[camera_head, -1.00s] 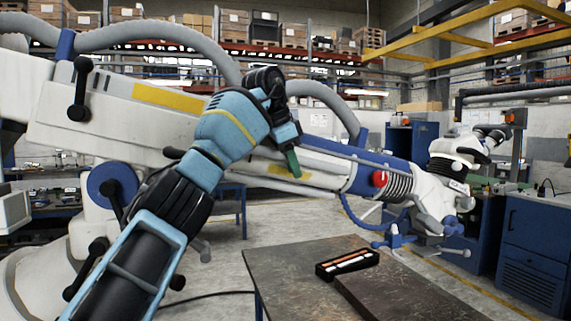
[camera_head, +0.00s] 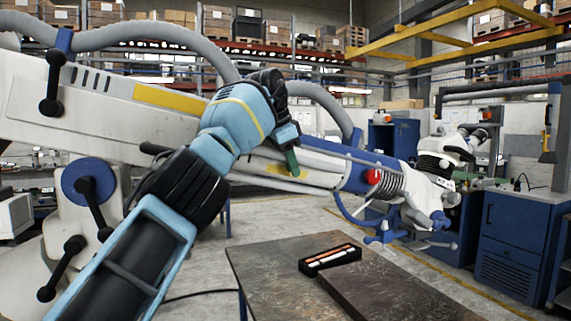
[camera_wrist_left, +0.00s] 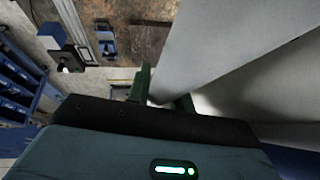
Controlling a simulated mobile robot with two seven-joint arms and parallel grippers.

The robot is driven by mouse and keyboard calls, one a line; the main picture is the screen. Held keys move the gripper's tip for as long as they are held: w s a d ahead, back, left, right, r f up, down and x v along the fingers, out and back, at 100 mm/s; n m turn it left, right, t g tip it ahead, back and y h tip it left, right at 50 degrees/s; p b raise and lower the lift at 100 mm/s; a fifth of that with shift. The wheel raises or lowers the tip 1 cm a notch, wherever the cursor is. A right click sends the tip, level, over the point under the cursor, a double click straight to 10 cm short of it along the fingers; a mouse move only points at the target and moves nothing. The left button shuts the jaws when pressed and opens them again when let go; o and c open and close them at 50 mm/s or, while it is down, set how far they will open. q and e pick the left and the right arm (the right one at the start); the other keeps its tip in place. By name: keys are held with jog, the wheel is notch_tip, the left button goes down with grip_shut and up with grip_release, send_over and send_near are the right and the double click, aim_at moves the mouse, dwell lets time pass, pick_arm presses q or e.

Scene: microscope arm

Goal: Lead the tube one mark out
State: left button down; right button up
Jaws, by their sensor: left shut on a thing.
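The tube is the long white arm section (camera_head: 325,172) of the microscope arm, sloping down to the right from its thick white housing (camera_head: 110,105). It ends in a blue collar with a red knob (camera_head: 373,176) and a white microscope head (camera_head: 436,172). My left gripper (camera_head: 291,160) is at the tube's upper side, shut on it; one green finger shows in front. In the left wrist view, two green fingers (camera_wrist_left: 163,92) stand beside a pale tube surface (camera_wrist_left: 205,35); the contact is partly hidden. Yellow patches show on housing and tube. My right gripper is not in view.
A dark worktable (camera_head: 270,270) stands below the tube, with a black case (camera_head: 329,259) of light sticks on it. Black levers (camera_head: 88,195) project from the arm's joint. A grey hose (camera_head: 160,35) runs above. Blue cabinets (camera_head: 515,245) stand at right.

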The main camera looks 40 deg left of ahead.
pick_arm(q)
jog(key=shift+w+d+r, duration=0.1)
jog(key=shift+w, duration=0.05)
jog(key=c, duration=1.3)
grip_release()
jog(key=shift+o, duration=0.2)
